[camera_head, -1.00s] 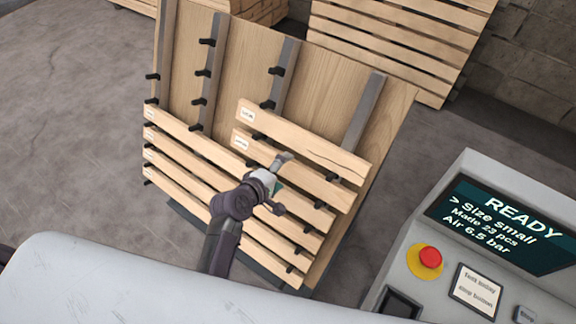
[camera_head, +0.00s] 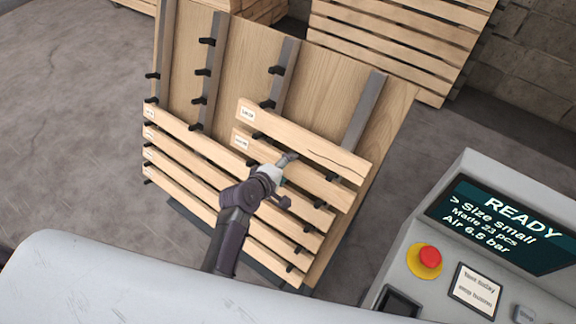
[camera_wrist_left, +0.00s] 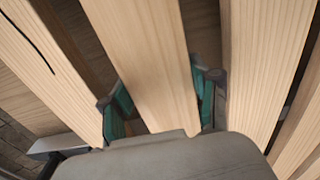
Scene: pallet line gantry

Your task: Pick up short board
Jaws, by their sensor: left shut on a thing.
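Two short pale wood boards with white labels at their left ends rest one above the other on the right part of the upright rack. The upper short board (camera_head: 305,142) has a dark crack at its right end; the crack also shows on the left board in the left wrist view (camera_wrist_left: 40,75). My left gripper (camera_head: 286,165) is shut on the lower short board (camera_head: 338,193). In the left wrist view, that board (camera_wrist_left: 145,55) runs between the two teal-padded fingers. The arm hides part of it in the head view. My right gripper is out of view.
Longer boards (camera_head: 180,147) lie on pegs below, close under the held board. The rack (camera_head: 245,45) has bare pegs at upper left. A control console (camera_head: 410,285) with a red button stands at right. A slatted pallet (camera_head: 400,40) stands behind.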

